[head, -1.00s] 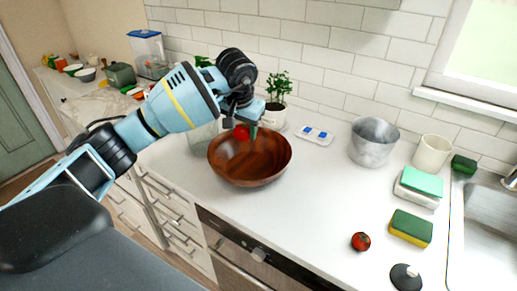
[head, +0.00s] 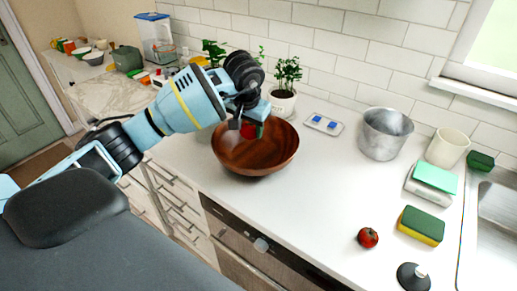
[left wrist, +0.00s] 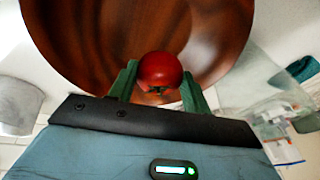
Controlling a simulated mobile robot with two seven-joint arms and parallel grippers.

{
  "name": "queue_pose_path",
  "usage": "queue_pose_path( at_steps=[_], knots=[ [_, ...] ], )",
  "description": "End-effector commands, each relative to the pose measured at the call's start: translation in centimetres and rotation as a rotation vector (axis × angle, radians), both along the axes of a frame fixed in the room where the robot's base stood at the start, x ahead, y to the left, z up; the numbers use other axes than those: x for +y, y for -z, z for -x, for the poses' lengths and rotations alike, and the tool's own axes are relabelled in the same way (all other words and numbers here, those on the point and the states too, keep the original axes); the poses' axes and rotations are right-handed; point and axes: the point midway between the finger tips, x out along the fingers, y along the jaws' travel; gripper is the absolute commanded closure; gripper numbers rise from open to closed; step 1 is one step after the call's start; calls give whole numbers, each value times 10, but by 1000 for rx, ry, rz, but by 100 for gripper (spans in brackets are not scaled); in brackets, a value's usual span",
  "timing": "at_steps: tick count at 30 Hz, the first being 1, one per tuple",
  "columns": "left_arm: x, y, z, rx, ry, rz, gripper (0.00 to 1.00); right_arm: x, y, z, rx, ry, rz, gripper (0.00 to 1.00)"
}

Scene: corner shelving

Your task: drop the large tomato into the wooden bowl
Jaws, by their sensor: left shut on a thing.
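A red tomato (left wrist: 160,71) is held between the green fingers of my left gripper (left wrist: 157,86). In the head view the tomato (head: 248,130) shows partly, behind my left gripper (head: 256,118). The brown wooden bowl (head: 255,158) stands on the white counter, and the gripper and tomato are over its opening. The bowl (left wrist: 100,50) fills the upper part of the left wrist view, behind the tomato. A smaller-looking red tomato (head: 368,238) lies on the counter to the right. My right gripper is not in view.
A potted plant (head: 284,100) stands behind the bowl. A metal pot (head: 384,135), a cream cup (head: 447,148), a scale with a green top (head: 433,178), a sponge (head: 421,226) and a black lid (head: 412,277) are to the right.

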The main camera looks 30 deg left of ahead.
Motion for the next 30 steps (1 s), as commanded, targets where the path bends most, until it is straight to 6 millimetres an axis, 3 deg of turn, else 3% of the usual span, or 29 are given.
queue_pose_path(
  at_steps=[3,12,13,18,26,30],
  knots=[
    [0,9,0,1,-1,1,75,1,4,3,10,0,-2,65],
    [0,9,0,-4,0,1,75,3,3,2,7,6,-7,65],
    [0,9,0,-3,0,1,48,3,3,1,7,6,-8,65],
    [0,9,0,-3,0,1,26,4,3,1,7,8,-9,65],
    [0,9,0,-2,-1,0,26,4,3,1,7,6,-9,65],
    [-1,-1,2,-6,0,0,26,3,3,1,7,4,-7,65]
  ],
)
